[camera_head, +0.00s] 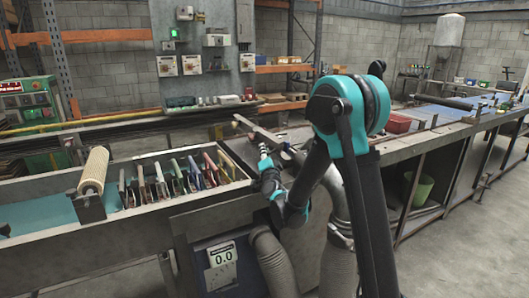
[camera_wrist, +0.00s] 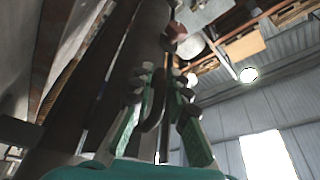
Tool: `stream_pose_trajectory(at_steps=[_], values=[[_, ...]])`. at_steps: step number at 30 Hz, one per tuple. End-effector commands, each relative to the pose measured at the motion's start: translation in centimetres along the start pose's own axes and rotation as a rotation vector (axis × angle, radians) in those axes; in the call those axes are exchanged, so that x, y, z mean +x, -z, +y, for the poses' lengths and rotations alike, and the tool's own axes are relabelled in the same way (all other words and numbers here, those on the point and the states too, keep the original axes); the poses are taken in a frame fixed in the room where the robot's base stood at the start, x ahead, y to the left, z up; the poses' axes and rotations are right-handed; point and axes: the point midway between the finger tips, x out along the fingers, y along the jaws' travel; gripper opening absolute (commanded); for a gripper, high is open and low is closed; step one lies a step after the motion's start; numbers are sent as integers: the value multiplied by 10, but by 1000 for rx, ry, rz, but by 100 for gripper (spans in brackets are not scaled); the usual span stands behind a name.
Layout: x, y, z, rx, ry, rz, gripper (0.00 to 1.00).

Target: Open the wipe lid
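My gripper (camera_head: 265,152) is at the end of the trough, pointing up, close under a grey metal bar (camera_head: 262,130). In the wrist view, my gripper (camera_wrist: 162,78) has its two green-padded fingers apart, with their tips leaning toward each other. A dark curved, handle-like piece (camera_wrist: 154,108) shows between the fingers. I cannot tell whether either finger touches it. A broad dark beam or tube (camera_wrist: 150,38) rises behind it. I cannot clearly make out which part is the wipe lid; my arm hides part of this area in the head view.
A long trough (camera_head: 60,243) with a ribbed roller (camera_head: 93,172) and several upright coloured plates is on the left. A box with a display (camera_head: 222,256) and ribbed hoses stand below. Open floor lies at right.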

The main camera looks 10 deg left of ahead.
Motion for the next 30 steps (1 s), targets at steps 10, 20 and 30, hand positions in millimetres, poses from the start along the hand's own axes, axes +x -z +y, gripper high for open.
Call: stream_pose_trajectory(at_steps=[10, 20, 30], values=[[0, 0, -1, -1, 1, 0, 0], [5, 12, -10, -5, 2, 0, 0], [8, 15, -13, -5, 3, -1, 19]])
